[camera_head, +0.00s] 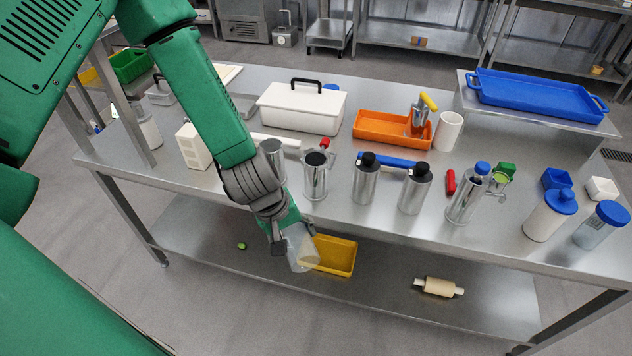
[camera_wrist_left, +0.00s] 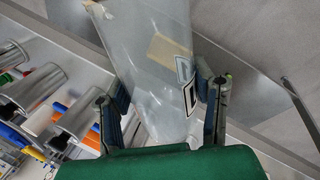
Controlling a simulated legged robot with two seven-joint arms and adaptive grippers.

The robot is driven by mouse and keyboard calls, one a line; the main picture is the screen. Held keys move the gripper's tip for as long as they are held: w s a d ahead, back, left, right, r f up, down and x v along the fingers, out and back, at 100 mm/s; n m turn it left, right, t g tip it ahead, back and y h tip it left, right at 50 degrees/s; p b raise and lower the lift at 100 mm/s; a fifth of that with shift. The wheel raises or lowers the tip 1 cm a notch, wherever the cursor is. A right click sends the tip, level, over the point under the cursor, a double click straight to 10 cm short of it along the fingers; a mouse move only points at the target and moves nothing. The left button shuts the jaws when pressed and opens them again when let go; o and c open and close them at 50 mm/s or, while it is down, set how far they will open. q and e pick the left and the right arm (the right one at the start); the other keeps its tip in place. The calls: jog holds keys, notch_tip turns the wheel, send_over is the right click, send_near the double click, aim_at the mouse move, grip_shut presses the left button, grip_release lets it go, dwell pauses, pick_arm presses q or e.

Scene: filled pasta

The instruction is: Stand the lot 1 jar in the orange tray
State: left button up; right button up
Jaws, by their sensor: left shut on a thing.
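My left gripper (camera_head: 290,233) is shut on a clear, cloudy jar (camera_head: 302,252), held tilted in front of the table's near edge. The jar fills the middle of the left wrist view (camera_wrist_left: 155,60), between the two fingers. A black-and-white label (camera_wrist_left: 186,82) shows on its side, but I cannot read its number surely. The orange tray (camera_head: 372,128) lies on the table farther back and to the right. A metal vessel with a yellow handle (camera_head: 420,116) stands in its right part; its left part looks empty. My right gripper is not in view.
Metal canisters (camera_head: 365,180) stand along the near edge between jar and tray. A blue bar (camera_head: 390,160) lies before the tray. A white box (camera_head: 300,110) stands left of it, a white cylinder (camera_head: 447,132) right. A yellow bin (camera_head: 335,256) is on the lower shelf.

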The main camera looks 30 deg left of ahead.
aim_at(294, 267)
pick_arm(q)
jog(key=s+f+m, duration=0.1)
jog(key=m, duration=0.1)
jog(key=s+d+f+m+g, duration=0.1)
jog(key=m, duration=0.2)
jog(key=s+d+f+m+g+h, duration=0.1)
jog(key=s+m, duration=0.1)
jog(key=m, duration=0.1)
jog(key=shift+f, duration=0.1)
jog(key=shift+s+d+f+m, duration=0.1)
jog(key=shift+s+f+m, duration=0.1)
jog(key=shift+m, duration=0.3)
jog(key=shift+s+d+f+m, duration=0.1)
jog(key=shift+f+m, duration=0.05)
jog(key=shift+m, duration=0.35)
jog(key=shift+f, duration=0.1)
